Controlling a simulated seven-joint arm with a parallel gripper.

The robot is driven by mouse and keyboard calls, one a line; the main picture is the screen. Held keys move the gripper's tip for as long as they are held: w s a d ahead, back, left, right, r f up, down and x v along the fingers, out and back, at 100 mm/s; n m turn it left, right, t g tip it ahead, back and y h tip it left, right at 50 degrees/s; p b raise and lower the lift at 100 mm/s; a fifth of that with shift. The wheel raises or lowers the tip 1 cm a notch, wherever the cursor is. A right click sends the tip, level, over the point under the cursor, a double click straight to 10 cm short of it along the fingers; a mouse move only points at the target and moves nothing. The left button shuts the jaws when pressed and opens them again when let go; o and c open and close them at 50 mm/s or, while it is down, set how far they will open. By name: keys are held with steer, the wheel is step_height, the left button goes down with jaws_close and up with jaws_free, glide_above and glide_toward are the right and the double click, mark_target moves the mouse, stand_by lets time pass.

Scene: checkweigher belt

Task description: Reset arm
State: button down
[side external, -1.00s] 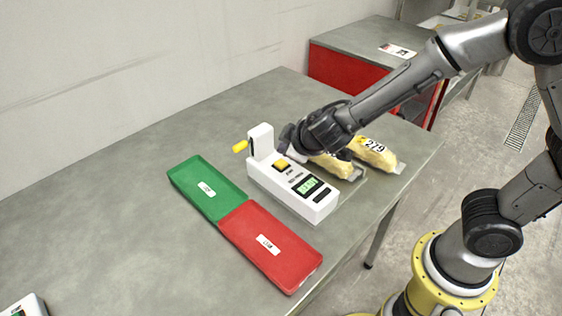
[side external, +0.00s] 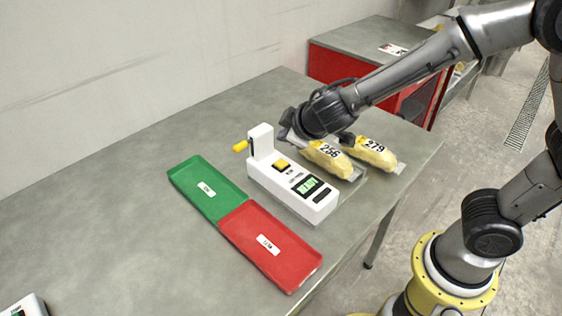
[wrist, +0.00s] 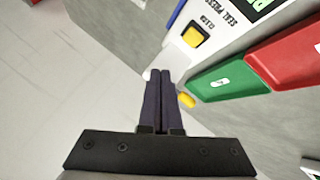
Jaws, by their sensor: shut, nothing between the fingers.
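My gripper (side external: 290,132) is shut and empty, above the back end of the white seal press (side external: 285,185). In the wrist view its two dark fingers (wrist: 161,78) lie together, with the seal press (wrist: 222,22) beyond them. The press has a yellow button (side external: 283,164), a lit green display (side external: 307,186) and a lever with a yellow knob (side external: 240,146). A bag marked 256 (side external: 327,159) lies beside the press under my wrist. A bag marked 279 (side external: 372,153) lies to its right.
A green tray (side external: 207,188) and a red tray (side external: 268,247) lie end to end in front of the press. A red-sided unit (side external: 345,70) stands behind the table. The table's left side is mostly bare. A wall runs along the back.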

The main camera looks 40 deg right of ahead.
steer(key=s+d+r+m+h, duration=0.1)
steer(key=s+d+r+m, duration=0.35)
steer(key=d+r, duration=0.5)
steer(key=s+d+r+m, duration=0.3)
steer(key=s, duration=0.5)
steer(key=s+a+f+n+g+y, duration=0.1)
steer(key=s+a+f+y, duration=0.1)
steer(key=s, duration=0.4)
steer(key=s+a+f+n+g+y, duration=0.1)
steer(key=s+a+f+g, duration=0.1)
steer(key=s, duration=0.4)
steer(key=shift+s+a+f+y, duration=0.4)
steer(key=shift+a+f, duration=0.1)
steer(key=shift+a, duration=0.4)
